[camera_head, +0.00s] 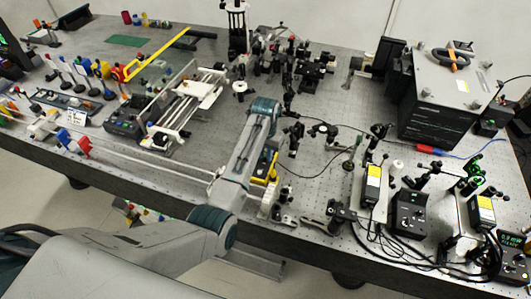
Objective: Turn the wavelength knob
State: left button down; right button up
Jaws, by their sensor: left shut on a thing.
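My left arm comes in from the lower left and reaches up over the middle of the optical bench (330,165). Its teal wrist joint stands over the bench among dark optical mounts. My left gripper (287,103) is small and dark at the arm's far end, hard to part from the posts around it. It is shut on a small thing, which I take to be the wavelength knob. The knob itself is hidden, and its dial or marking cannot be read. My right gripper is not in view.
A black box with a grey top (448,80) stands at the right rear. A yellow-and-black part (268,165) sits beside my forearm. A rail instrument (187,100) stands to the left. Cabled devices with yellow labels (373,185) crowd the right front.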

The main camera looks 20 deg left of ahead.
pick_arm(q)
jog(key=m, duration=0.4)
jog(key=shift+m, duration=2.6)
jog(key=c, duration=1.3)
grip_release()
jog(key=shift+c, duration=0.2)
jog(key=shift+r, duration=0.1)
